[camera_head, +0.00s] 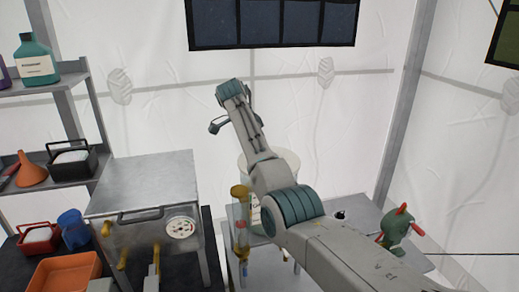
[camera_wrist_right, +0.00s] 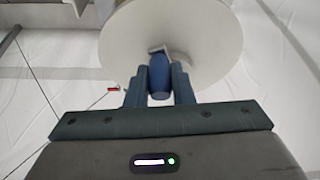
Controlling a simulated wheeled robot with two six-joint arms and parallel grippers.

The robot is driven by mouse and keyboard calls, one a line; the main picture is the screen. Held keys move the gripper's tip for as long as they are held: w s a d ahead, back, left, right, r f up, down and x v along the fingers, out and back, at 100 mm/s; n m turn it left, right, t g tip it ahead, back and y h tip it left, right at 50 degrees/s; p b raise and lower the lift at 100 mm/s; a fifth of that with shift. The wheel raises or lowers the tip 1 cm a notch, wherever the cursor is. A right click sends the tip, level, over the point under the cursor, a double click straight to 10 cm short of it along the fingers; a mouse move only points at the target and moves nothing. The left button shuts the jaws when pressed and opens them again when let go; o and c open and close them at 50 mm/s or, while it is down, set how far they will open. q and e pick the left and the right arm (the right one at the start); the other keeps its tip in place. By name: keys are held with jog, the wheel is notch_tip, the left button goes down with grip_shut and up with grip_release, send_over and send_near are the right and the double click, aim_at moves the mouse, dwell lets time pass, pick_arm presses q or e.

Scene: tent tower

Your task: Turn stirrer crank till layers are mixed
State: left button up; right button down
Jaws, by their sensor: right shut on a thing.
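In the right wrist view my right gripper (camera_wrist_right: 160,72) is shut on a blue crank handle (camera_wrist_right: 159,80), one finger on each side of it. The handle's far end meets a small pale bracket in front of a large off-white disc (camera_wrist_right: 205,35). In the head view my right arm rises from the lower right across a pale round vessel (camera_head: 291,160) on a small table and hides much of it. The layers inside the vessel cannot be seen. My left gripper cannot be made out.
A steel cabinet (camera_head: 150,185) stands left of the vessel. Shelves with a teal bottle (camera_head: 36,62) and an orange funnel (camera_head: 31,171) are far left. An orange tray (camera_head: 62,272) lies lower left. A green-and-red object (camera_head: 397,227) stands at right. A yellow-capped cylinder (camera_head: 241,222) stands near the vessel.

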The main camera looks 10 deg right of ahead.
jog(key=shift+w+a+r+m+g, duration=0.15)
jog(key=shift+w+m+g, duration=0.4)
jog(key=shift+m, duration=0.65)
jog(key=shift+w, duration=0.1)
jog(key=shift+m, duration=0.4)
jog(key=shift+f, duration=0.2)
jog(key=c, duration=1.3)
grip_release()
jog(key=shift+c, duration=0.2)
jog(key=shift+o, duration=0.4)
jog(key=shift+r, duration=0.1)
